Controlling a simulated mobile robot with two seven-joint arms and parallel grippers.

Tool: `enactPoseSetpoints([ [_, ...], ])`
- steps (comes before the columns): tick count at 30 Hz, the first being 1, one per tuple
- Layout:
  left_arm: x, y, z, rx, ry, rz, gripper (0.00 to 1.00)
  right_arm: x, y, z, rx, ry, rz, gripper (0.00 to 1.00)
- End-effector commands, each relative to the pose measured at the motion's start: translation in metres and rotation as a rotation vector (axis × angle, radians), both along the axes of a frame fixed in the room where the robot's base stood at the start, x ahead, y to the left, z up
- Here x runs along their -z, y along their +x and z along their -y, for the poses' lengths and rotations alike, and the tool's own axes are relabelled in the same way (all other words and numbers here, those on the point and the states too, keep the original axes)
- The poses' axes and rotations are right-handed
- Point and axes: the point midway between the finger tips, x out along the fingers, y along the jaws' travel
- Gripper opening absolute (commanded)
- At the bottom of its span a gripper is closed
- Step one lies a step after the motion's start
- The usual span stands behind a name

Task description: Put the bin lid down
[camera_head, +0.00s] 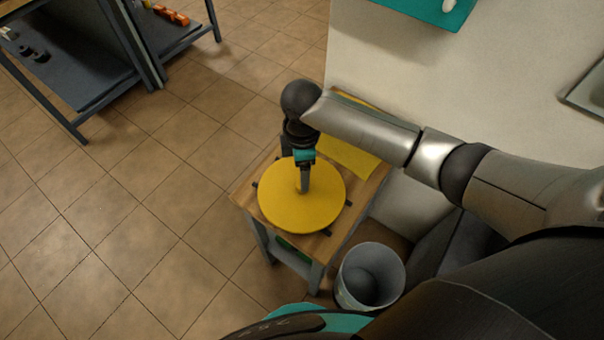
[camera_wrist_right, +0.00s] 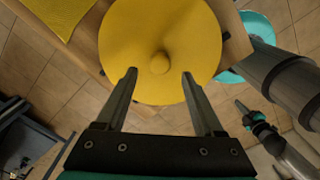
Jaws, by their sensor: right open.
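The bin lid (camera_head: 275,207) is a round yellow disc with a small central knob. It lies flat on a small wooden table (camera_head: 238,197), with dark stubs showing around its edge. In the right wrist view the lid (camera_wrist_right: 205,30) fills the top middle. My right gripper (camera_head: 304,188) points down over the lid's middle. In its wrist view my right gripper (camera_wrist_right: 159,74) is open, with the knob just past and between its fingertips and no finger visibly closed on it. My left gripper (camera_wrist_right: 246,108) seems to show small at the right of that view; its jaws are unclear.
An open grey bin (camera_head: 345,288) stands on the floor beside the table, with something dark and round inside. A yellow sheet (camera_head: 348,160) lies behind the lid. A pale wall or cabinet (camera_head: 450,80) borders the right. A dark shelf unit (camera_head: 75,75) stands upper left; tiled floor between is clear.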

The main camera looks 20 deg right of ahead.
Motion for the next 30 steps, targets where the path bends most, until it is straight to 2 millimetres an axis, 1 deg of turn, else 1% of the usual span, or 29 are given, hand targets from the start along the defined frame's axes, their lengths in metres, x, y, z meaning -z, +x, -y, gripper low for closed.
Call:
enactPoseSetpoints([
  [1, -0.007, 0.000, 0.000, 0.000, 0.000, 0.000, 0.00, -0.016, 0.001, 0.000, -0.002, 0.001, 0.004, 0.70],
  [6, -0.016, 0.000, 0.000, 0.000, 0.000, 0.000, 0.00, -0.051, 0.001, 0.000, -0.001, 0.001, 0.003, 0.70],
  [9, -0.019, 0.000, 0.000, 0.000, 0.000, 0.000, 0.00, -0.065, 0.001, 0.000, -0.001, 0.001, 0.002, 0.70],
  [12, -0.020, 0.000, 0.000, 0.000, 0.000, 0.000, 0.00, -0.074, 0.000, 0.000, 0.000, 0.001, 0.000, 0.70],
  [16, -0.021, 0.000, 0.000, 0.000, 0.000, 0.000, 0.00, -0.079, 0.000, 0.000, 0.000, 0.001, 0.000, 0.70],
  [30, -0.021, 0.000, 0.000, -0.001, 0.000, -0.001, 0.00, -0.078, 0.000, 0.000, 0.000, 0.000, -0.001, 0.70],
])
